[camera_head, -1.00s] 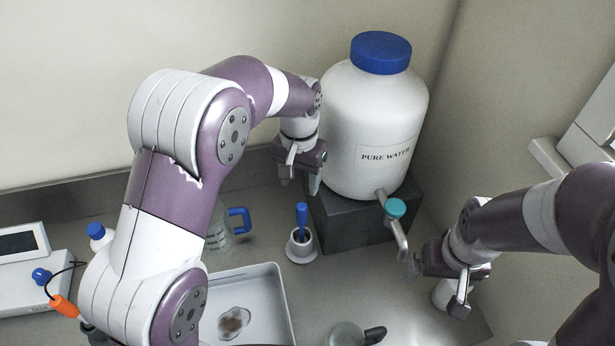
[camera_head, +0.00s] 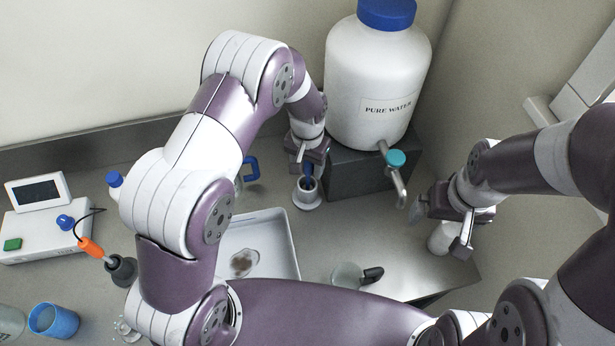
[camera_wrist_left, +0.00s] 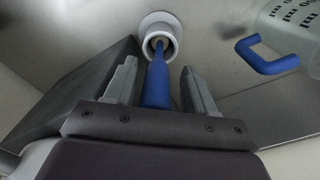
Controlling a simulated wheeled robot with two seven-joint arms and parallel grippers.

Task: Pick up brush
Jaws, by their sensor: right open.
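The brush has a blue handle (camera_head: 307,172) and stands in a small white holder (camera_head: 306,198) in the head view. In the left wrist view, the blue handle (camera_wrist_left: 157,82) runs from the white holder (camera_wrist_left: 158,33) back between the fingers. My left gripper (camera_head: 308,166) is at the handle, above the holder. In the left wrist view, my left gripper (camera_wrist_left: 162,75) is open around the handle, with a gap on both sides. My right gripper (camera_head: 440,220) is open and away from the brush, at the right of the tap.
A white PURE WATER jug (camera_head: 378,85) stands on a dark block (camera_head: 352,172) right of the holder. A blue-handled beaker (camera_head: 250,168) is close on the left. A white tray (camera_head: 283,238) and a glass vessel (camera_head: 346,275) lie in front.

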